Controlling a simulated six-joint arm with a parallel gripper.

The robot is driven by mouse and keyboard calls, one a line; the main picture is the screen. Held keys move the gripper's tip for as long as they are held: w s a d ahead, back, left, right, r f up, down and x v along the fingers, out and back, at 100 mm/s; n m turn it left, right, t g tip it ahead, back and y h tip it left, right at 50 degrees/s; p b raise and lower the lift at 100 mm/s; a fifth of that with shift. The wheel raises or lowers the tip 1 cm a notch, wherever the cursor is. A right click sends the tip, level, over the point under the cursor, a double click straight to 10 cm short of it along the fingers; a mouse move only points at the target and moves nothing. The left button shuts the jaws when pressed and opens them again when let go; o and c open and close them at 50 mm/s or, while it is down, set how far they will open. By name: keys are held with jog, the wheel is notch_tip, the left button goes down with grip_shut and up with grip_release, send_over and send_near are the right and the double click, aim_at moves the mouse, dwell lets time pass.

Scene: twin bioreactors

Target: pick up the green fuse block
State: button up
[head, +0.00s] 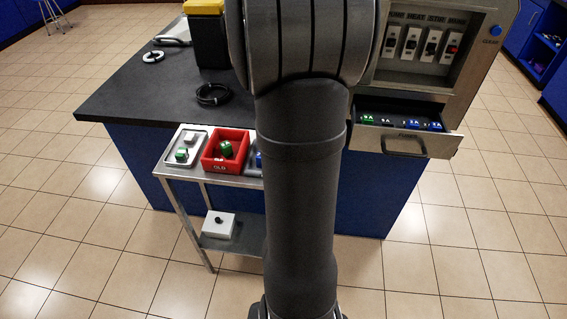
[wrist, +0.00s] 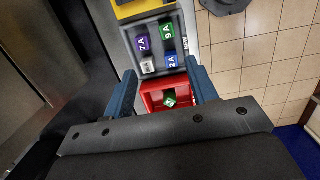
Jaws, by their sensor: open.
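Several green blocks are in view. In the wrist view a grey tray holds a green block marked 9A (wrist: 167,31), beside a purple block (wrist: 142,44), a blue block (wrist: 171,61) and a pale block (wrist: 148,65). My gripper (wrist: 160,68) is open and empty. The red bin (wrist: 146,87), with a green block (wrist: 169,101) in it, shows between its fingers. My arm hides the gripper in the head view.
The steel side table's left tray (head: 170,160) is beside the red bin. The pulled-out drawer (head: 405,143) juts from the cabinet at right. A black cable coil (head: 213,94) lies on the dark bench (head: 135,95). A white box (head: 218,226) stands on the lower shelf.

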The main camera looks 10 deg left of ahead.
jog(key=shift+n, duration=0.5)
jog(key=f, duration=1.2)
jog(key=shift+s+d, duration=0.1)
jog(key=shift+s, duration=0.25)
jog(key=shift+s+d+f, duration=0.1)
jog(key=shift+d+f, duration=0.1)
jog(key=shift+f, duration=0.65)
jog(key=shift+s+d+f, duration=0.1)
jog(key=shift+d+f, duration=0.1)
jog(key=shift+f, duration=0.6)
jog(key=shift+s+d+f, duration=0.1)
jog(key=shift+d+f, duration=0.1)
jog(key=shift+f, duration=0.65)
jog(key=c, duration=1.1)
jog(key=shift+r, duration=0.1)
